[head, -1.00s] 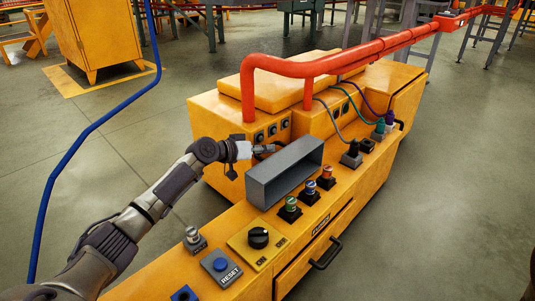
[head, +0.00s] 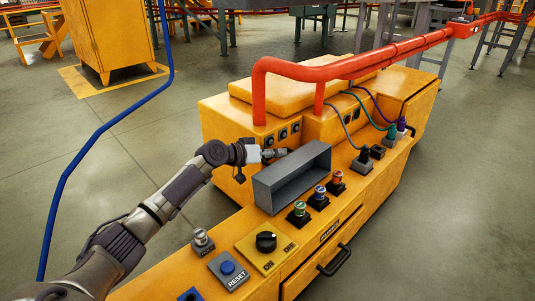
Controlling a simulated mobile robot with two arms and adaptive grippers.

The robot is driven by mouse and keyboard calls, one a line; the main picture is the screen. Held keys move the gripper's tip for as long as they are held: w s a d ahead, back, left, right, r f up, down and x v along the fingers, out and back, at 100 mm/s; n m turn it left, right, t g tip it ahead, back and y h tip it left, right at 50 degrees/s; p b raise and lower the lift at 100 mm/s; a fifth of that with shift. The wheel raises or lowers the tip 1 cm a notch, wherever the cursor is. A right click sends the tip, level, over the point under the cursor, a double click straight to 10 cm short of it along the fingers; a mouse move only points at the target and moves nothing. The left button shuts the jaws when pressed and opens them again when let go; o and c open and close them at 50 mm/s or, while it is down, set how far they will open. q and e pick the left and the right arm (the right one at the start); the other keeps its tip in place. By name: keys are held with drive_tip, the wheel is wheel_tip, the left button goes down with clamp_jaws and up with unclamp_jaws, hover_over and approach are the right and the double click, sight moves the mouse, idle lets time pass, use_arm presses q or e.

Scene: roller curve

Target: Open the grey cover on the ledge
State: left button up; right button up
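The grey cover (head: 263,193) is a long, hollow box shape on the yellow ledge (head: 222,239). Its open side faces toward me and its inside looks empty. My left gripper (head: 280,153) is just behind the cover's far upper edge, at its left half. It is small and partly hidden there, so I cannot tell whether it touches the cover or whether its fingers are open. My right gripper is not in view.
Green, blue and red buttons (head: 320,198) stand right in front of the cover. A black rotary switch (head: 266,241) and a blue reset button (head: 227,267) sit nearer. An orange rail (head: 345,66) runs behind, above yellow housings. Plugs with cables (head: 364,158) stand to the right.

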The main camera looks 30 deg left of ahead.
use_arm(q)
drive_tip(key=v, duration=1.1)
drive_tip(key=shift+s, duration=0.35)
drive_tip(key=shift+a+r, duration=0.1)
drive_tip(key=shift+a, duration=0.05)
